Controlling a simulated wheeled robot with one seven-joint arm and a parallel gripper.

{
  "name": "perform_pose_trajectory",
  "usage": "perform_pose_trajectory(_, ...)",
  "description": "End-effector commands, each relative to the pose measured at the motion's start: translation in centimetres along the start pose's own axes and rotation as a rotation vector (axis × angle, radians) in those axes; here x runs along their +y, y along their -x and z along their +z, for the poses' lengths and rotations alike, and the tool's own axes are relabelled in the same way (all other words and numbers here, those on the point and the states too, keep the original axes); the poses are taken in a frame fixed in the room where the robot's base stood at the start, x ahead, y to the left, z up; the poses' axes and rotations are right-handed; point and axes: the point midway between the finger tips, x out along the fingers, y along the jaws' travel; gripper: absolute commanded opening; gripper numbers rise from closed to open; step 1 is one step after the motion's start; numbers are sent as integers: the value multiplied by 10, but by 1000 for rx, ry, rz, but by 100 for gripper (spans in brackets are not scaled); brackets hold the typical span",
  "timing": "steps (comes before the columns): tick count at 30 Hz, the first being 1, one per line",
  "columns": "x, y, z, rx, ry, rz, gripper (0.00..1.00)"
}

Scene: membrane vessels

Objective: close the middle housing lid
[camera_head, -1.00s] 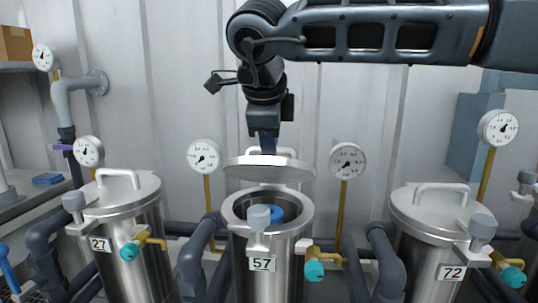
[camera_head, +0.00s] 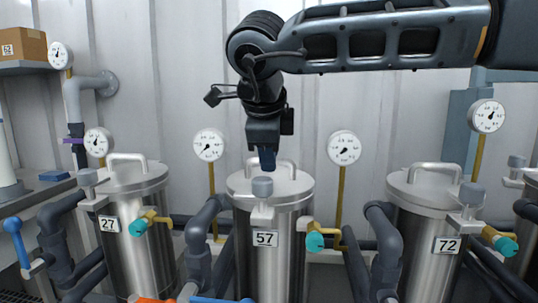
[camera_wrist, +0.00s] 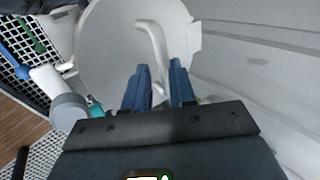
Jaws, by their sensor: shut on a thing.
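The middle housing (camera_head: 285,235), labelled 57, is a steel cylinder. Its round lid (camera_head: 238,186) now lies flat over the top, with no visible gap at the rim and the inside hidden. In the wrist view the lid (camera_wrist: 110,45) fills the upper left, with its pale bar handle (camera_wrist: 153,40) running down between the blue fingers. My gripper (camera_head: 267,166) points down at the middle of the lid and is shut on the handle. The grey knob of the clamp (camera_head: 262,187) stands at the front edge of the lid.
Housing 27 (camera_head: 136,235) at left and housing 72 (camera_head: 422,240) at right both have lids on. Gauges (camera_head: 209,145) on yellow stems stand behind, close to the wall. Dark pipes and teal-handled valves (camera_head: 315,241) crowd the gaps between housings.

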Motion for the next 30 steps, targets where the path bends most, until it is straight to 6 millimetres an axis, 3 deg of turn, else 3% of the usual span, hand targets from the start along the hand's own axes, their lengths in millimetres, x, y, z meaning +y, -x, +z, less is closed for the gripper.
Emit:
perform_pose_trajectory(1, 23, -15, 0, 11, 14, 50, 0)
perform_pose_trajectory(13, 24, -16, 0, 12, 15, 50, 0)
perform_pose_trajectory(14, 24, -16, 0, 12, 15, 50, 33)
perform_pose_trajectory(16, 24, -16, 0, 12, 15, 51, 39)
perform_pose_trajectory(23, 24, -13, 0, 8, 14, 50, 40)
perform_pose_trajectory(30, 19, 22, 1, 7, 14, 41, 40)
